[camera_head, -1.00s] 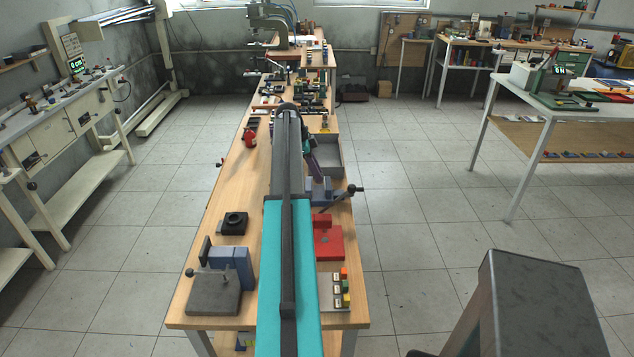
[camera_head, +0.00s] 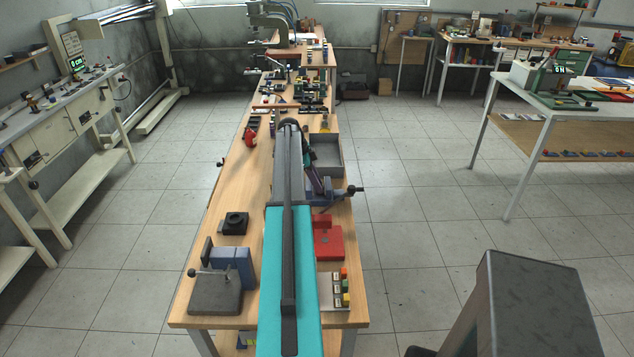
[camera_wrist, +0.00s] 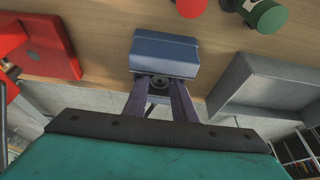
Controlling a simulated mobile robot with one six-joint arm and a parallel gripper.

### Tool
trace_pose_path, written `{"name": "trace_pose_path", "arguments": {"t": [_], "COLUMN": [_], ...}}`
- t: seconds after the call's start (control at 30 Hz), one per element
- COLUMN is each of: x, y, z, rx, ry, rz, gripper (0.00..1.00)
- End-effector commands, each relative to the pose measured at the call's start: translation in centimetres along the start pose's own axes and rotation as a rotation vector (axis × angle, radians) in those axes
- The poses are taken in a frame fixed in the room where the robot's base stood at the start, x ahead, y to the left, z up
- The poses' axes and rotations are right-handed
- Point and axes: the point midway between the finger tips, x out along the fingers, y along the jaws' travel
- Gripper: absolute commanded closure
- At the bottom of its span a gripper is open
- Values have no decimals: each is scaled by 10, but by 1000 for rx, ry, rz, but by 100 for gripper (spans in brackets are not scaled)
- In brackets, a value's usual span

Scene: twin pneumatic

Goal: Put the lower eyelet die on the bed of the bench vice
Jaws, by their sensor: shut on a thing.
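My gripper (camera_wrist: 160,84) has purple fingers. It is shut on the lower eyelet die (camera_wrist: 158,86), a small dark round part with a hole, largely hidden by the fingers. The blue bench vice (camera_wrist: 166,50) lies just beyond the fingertips in the wrist view. I cannot tell whether the die touches it. In the head view, the vice (camera_head: 324,198) sits at the bench's right edge with a dark bar handle, partly hidden by my arm. My purple fingers (camera_head: 317,184) show above it there; the die cannot be made out.
A grey open tray (camera_head: 325,155) stands beyond the vice, and a red block (camera_head: 328,241) on the near side. Both flank the vice closely; they also show in the wrist view as the tray (camera_wrist: 262,92) and red block (camera_wrist: 44,42).

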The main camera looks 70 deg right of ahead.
Motion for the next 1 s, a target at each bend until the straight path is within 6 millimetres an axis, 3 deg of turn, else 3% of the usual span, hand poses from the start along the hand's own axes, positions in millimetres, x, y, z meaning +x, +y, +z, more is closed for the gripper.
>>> {"name": "trace_pose_path", "arguments": {"t": [0.43,0.47,0.53,1.0], "x": [4,4,3,0], "y": [0,0,0,0], "z": [1,1,1,0], "rx": [1,1,1,1], "ry": [0,0,0,0], "rz": [-1,0,0,-1], "gripper": [100,71,59,57]}}
